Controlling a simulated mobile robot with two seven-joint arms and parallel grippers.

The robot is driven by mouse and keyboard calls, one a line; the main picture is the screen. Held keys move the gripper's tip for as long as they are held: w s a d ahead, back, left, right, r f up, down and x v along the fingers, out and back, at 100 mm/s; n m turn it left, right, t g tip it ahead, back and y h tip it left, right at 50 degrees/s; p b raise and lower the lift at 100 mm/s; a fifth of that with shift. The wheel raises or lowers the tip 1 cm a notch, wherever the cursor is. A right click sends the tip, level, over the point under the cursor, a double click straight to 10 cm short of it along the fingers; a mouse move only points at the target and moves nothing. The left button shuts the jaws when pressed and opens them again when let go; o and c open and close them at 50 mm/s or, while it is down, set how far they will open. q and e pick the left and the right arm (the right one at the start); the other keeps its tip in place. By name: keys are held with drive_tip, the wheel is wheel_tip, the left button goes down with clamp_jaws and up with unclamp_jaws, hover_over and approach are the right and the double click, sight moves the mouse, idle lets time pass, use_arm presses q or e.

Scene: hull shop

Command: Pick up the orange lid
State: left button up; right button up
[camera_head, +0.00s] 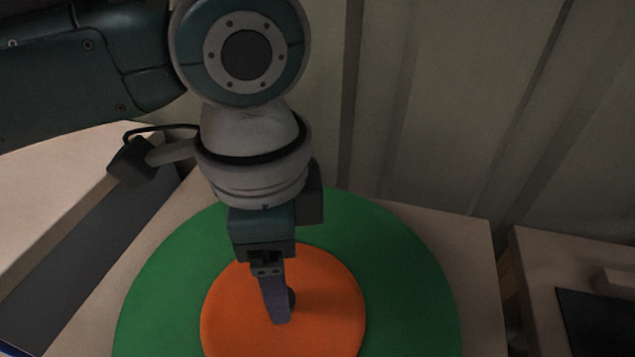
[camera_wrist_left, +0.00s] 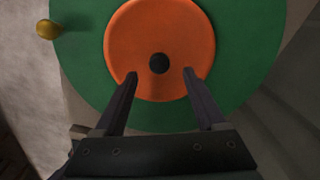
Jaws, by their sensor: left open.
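The orange lid (camera_head: 330,290) is a flat round disc with a small dark knob at its middle. It lies on a larger green disc (camera_head: 410,270) in the head view. The lid also shows in the left wrist view (camera_wrist_left: 135,35), with its dark knob (camera_wrist_left: 159,63) in plain sight. My left gripper (camera_wrist_left: 160,74) is open, with its fingers apart and the knob between and just beyond the tips. In the head view my left gripper (camera_head: 278,318) points down over the lid and partly hides the knob. My right gripper is not in view.
The green disc rests on a pale table (camera_head: 470,245). A small yellow round object (camera_wrist_left: 48,29) sits by the green disc's edge in the left wrist view. A ribbed wall (camera_head: 440,110) stands behind. Another pale surface with a dark panel (camera_head: 600,320) is at the right.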

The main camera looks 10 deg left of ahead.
sight(327, 306)
use_arm(q)
wheel_tip(327, 306, down, 5)
drive_tip(key=shift+s+b, duration=0.1)
drive_tip(key=shift+b, duration=0.7)
drive_tip(key=shift+a, duration=0.1)
drive_tip(key=shift+c, duration=0.7)
clamp_jaws()
